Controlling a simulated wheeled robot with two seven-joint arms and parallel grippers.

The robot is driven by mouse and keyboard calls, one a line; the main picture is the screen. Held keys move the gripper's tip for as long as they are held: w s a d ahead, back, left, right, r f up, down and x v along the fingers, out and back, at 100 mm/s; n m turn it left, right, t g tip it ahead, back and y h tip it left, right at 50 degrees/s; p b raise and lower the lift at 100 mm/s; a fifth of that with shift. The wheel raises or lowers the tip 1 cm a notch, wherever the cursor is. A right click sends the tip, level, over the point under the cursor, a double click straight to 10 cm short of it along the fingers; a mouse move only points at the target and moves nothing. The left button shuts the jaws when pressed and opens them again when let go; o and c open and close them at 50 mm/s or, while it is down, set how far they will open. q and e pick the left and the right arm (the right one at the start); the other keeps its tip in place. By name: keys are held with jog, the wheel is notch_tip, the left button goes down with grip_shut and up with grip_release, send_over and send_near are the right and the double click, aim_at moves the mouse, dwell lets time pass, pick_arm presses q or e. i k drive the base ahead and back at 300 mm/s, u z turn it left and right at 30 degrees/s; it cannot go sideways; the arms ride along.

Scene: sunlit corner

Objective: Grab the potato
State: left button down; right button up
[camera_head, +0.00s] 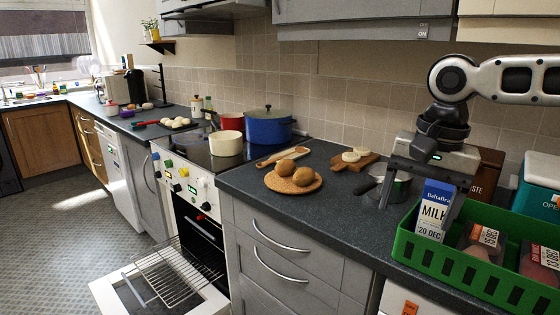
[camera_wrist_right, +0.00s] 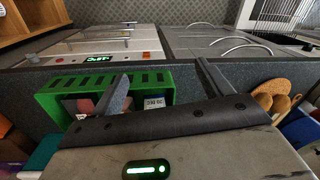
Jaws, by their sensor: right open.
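Two round brown potatoes (camera_head: 285,167) and (camera_head: 303,176) sit side by side on a round wooden board (camera_head: 273,184) on the dark worktop. In the right wrist view the potatoes (camera_wrist_right: 281,104) and the board (camera_wrist_right: 268,87) show at the right edge. My right gripper (camera_head: 416,208) is open and empty, fingers pointing down, to the right of the potatoes and well apart from them. My left gripper is not in view.
A green crate (camera_head: 455,268) with the carton and packages stands at the right. A blue pot (camera_head: 268,128) and white pot (camera_head: 225,144) stand left. The oven door (camera_head: 150,290) is open.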

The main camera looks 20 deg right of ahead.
aim_at(285, 167)
jog(key=i, duration=1.7)
